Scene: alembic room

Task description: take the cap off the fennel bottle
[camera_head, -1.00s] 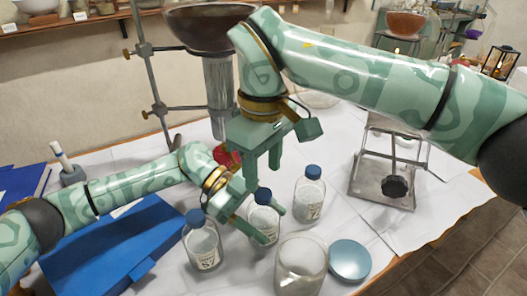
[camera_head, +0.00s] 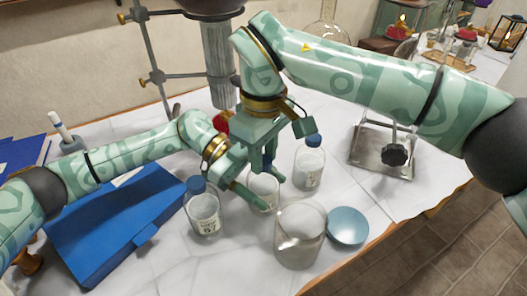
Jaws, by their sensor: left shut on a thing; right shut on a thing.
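The middle of three capped glass bottles (camera_head: 262,187) stands upright on the white-covered table; its label is too small to read as fennel. My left gripper (camera_head: 271,192) comes in low from the left and is shut on this bottle's body, one finger in front. My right gripper (camera_head: 263,164) points down from above and is shut on the bottle's blue cap (camera_head: 266,162). The cap is mostly hidden by the fingers, and I cannot tell whether it still sits on the neck.
Another blue-capped bottle (camera_head: 203,212) stands close on the left and one (camera_head: 309,168) on the right. An open glass jar (camera_head: 299,240) and a round blue lid (camera_head: 347,226) are in front. A blue case (camera_head: 105,230) lies left; a metal stand (camera_head: 370,150) is right.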

